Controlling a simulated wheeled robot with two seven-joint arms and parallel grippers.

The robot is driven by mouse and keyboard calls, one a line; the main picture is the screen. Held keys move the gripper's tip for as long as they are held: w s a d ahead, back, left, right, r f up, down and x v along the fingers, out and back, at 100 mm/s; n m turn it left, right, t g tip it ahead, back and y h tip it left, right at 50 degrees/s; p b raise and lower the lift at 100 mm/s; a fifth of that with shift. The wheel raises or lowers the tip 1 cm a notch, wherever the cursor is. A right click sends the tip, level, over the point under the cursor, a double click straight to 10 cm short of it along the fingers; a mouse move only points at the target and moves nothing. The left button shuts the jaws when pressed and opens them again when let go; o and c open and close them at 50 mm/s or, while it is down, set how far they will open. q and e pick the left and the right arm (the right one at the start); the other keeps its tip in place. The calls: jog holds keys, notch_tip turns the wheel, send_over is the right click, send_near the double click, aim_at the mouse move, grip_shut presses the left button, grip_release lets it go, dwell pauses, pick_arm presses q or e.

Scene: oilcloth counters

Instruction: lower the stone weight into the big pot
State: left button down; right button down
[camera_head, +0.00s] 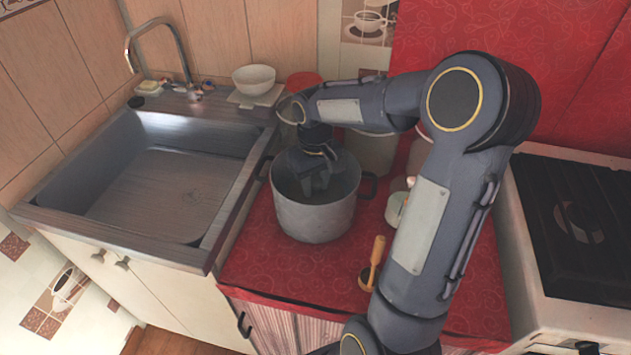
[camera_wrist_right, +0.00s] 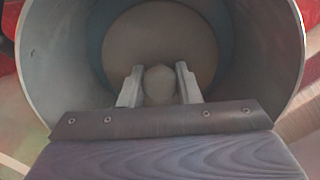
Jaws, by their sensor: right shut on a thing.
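The big pot (camera_head: 313,219) is a grey metal pot with dark side handles, standing upright on the red counter. My right gripper (camera_head: 316,188) points down inside the pot's mouth. In the right wrist view, my right gripper (camera_wrist_right: 159,88) is shut on a pale rounded stone weight (camera_wrist_right: 159,84) between its two fingers. The pot's inner wall (camera_wrist_right: 61,60) surrounds them, with the round pot bottom beyond. I cannot tell whether the stone touches the bottom. The stone is hidden in the head view. My left gripper is not in view.
A metal sink (camera_head: 165,185) lies left of the pot, with a white bowl (camera_head: 254,79) behind. Another pot (camera_head: 370,153) stands behind the big pot. A wooden-handled tool (camera_head: 377,252) is at front right, and a stove (camera_head: 580,235) is at far right.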

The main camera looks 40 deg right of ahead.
jog(key=shift+f+b, duration=0.5)
jog(key=shift+f, duration=0.2)
dwell(0.3)
jog(key=c, duration=1)
grip_release()
